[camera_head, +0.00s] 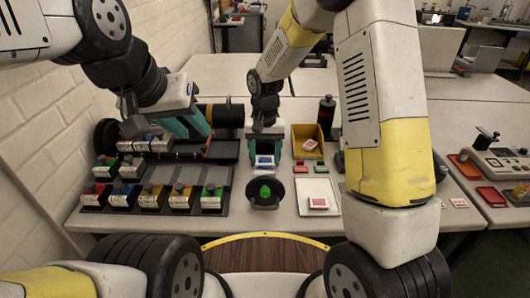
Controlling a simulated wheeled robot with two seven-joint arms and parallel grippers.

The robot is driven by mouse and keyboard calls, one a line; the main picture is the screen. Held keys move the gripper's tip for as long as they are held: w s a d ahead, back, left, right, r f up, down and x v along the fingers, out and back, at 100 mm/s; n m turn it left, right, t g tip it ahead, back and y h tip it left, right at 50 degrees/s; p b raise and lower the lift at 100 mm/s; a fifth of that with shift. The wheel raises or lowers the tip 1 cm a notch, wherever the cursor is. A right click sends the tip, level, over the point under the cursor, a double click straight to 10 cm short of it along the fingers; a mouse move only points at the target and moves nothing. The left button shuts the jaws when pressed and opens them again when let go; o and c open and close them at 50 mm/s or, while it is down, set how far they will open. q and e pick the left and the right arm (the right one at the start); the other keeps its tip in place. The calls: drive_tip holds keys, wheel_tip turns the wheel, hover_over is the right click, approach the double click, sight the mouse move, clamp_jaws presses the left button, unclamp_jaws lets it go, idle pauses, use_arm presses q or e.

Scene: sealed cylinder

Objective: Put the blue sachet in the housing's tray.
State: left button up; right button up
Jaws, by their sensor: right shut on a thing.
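The blue sachet (264,161), blue and white, is in my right gripper (266,155), which is shut on it above the table behind a black disc stand. The housing appears to be the dark cylinder (222,115) at the back left. A long dark tray (220,151) lies in front of it, and its far part is partly hidden by my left gripper. My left gripper (172,137) has its teal fingers spread apart over the left part of this tray. I see nothing clearly held between them.
Racks with several coloured blocks (180,197) stand at the left. A black disc stand with a green piece (265,191) is in front. A yellow bin (308,133), a white tray (307,209) and a black bottle (326,117) stand right of my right gripper.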

sight(265, 160)
drive_tip(key=shift+f, duration=1.95)
drive_tip(key=shift+f, duration=0.15)
